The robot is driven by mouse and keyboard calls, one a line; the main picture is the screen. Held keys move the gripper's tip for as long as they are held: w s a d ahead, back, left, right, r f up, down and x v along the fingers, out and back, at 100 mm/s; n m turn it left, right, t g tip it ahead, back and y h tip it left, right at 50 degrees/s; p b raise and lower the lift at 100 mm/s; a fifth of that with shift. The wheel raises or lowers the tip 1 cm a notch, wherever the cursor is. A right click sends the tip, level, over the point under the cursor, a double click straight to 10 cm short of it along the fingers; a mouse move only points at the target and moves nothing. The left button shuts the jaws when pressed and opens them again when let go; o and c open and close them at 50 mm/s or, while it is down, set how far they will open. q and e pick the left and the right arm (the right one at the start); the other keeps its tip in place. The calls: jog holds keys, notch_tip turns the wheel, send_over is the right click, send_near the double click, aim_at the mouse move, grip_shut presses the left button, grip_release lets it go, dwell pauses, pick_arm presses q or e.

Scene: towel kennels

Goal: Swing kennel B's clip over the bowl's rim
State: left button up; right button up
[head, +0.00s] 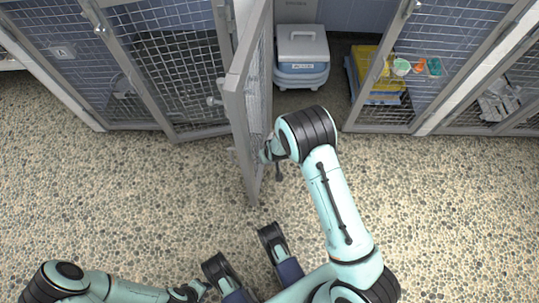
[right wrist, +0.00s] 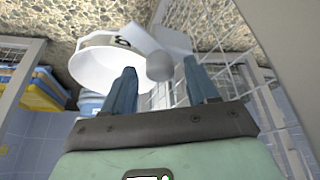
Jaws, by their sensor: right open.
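In the right wrist view a white bowl (right wrist: 92,66) with a dark mark on a pale plate sits beside wire mesh. A grey rounded knob (right wrist: 159,67), apparently the clip's end, lies between the fingertips of my right gripper (right wrist: 163,76). The fingers are apart, with a gap visible on both sides of the knob. Whether the clip lies over the bowl's rim cannot be told. In the head view my right gripper (head: 272,153) is at the lower part of the swung-out mesh door (head: 234,100), largely hidden by my arm.
Inside the open kennel stands a grey and blue carrier (head: 301,50). Closed mesh doors (head: 175,60) line the left. The pebbled floor (head: 120,200) is clear in front.

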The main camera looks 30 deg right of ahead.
pick_arm(q)
jog(key=shift+s+f, duration=0.1)
jog(key=shift+s, duration=0.15)
pick_arm(e)
jog(key=shift+f, duration=0.2)
jog(key=c, duration=1)
jog(key=shift+c, duration=0.2)
